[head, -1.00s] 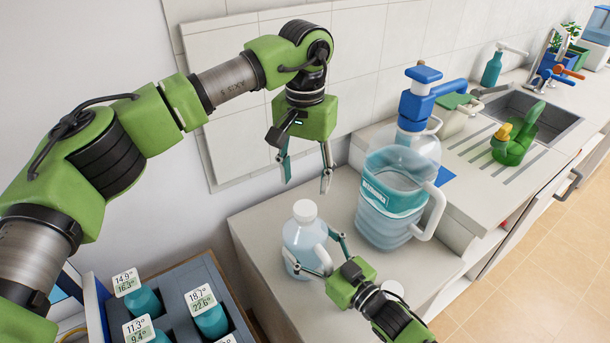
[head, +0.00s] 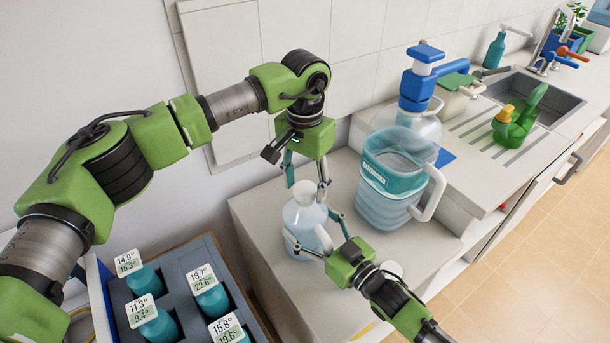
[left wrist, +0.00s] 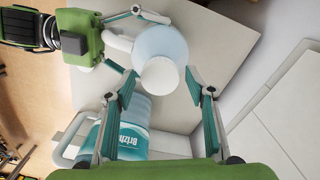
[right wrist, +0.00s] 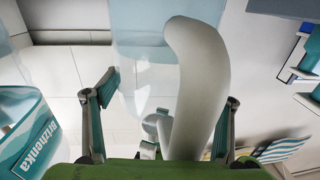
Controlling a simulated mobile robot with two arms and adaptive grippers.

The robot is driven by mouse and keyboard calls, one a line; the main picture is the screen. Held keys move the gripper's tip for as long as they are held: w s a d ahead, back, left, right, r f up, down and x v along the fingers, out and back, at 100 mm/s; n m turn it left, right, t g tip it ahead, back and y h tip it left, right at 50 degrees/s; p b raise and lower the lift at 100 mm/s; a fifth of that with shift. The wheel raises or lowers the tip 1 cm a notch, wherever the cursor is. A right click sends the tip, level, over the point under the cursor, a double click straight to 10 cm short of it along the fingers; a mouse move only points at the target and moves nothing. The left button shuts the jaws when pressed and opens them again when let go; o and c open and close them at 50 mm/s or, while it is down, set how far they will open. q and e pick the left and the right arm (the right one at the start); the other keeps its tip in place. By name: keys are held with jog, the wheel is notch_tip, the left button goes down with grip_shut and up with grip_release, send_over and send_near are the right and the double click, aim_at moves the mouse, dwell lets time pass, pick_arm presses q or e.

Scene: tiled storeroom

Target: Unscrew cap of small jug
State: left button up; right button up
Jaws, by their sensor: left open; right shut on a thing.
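The small jug (head: 303,220) is translucent pale blue with a white handle, upright on the low counter. Its white cap (head: 304,191) is on top; the cap also shows in the left wrist view (left wrist: 160,76). My left gripper (head: 306,184) is open and points down, its fingers on either side of the cap and apart from it in the left wrist view (left wrist: 160,74). My right gripper (head: 314,234) is shut on the small jug from the front right. In the right wrist view, the jug's white handle (right wrist: 203,75) stands between its fingers.
A blue-banded pitcher (head: 385,205) stands close on the right, before a large bottle with a blue pump (head: 417,85). A grey crate (head: 178,268) with teal bottles is at lower left. The wall is close behind. A white round thing (head: 392,268) lies near my right gripper.

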pick_arm(q)
jog(key=c, duration=1.2)
